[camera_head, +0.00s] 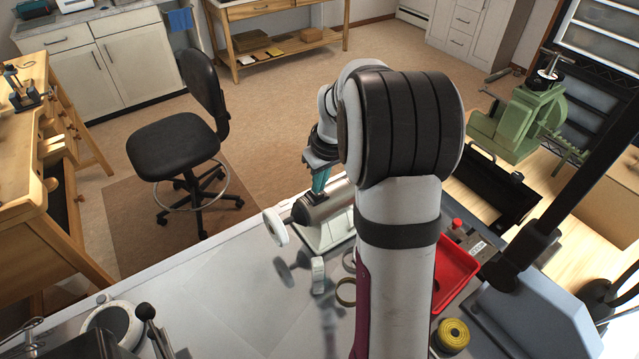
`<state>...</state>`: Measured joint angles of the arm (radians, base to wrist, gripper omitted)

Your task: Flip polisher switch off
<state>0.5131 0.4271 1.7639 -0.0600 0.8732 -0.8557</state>
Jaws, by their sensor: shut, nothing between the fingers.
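The polisher (322,208) stands on the metal bench, a grey cylindrical motor on a pale base. A white buffing wheel (275,227) sits on its left end. My gripper (319,186), with teal fingers, points down at the top of the polisher, near its left half. It is shut and holds nothing. I cannot tell whether the fingertips touch the motor housing. The polisher's right side is hidden behind my arm. The switch cannot be made out, so its position does not show.
A red tray (456,272) lies right of my arm, with a yellow tape roll (453,334) in front. Rings (346,291) and a small white block (318,275) lie before the polisher. The bench's left-centre surface (225,300) is mostly clear. A green machine (520,125) stands back right.

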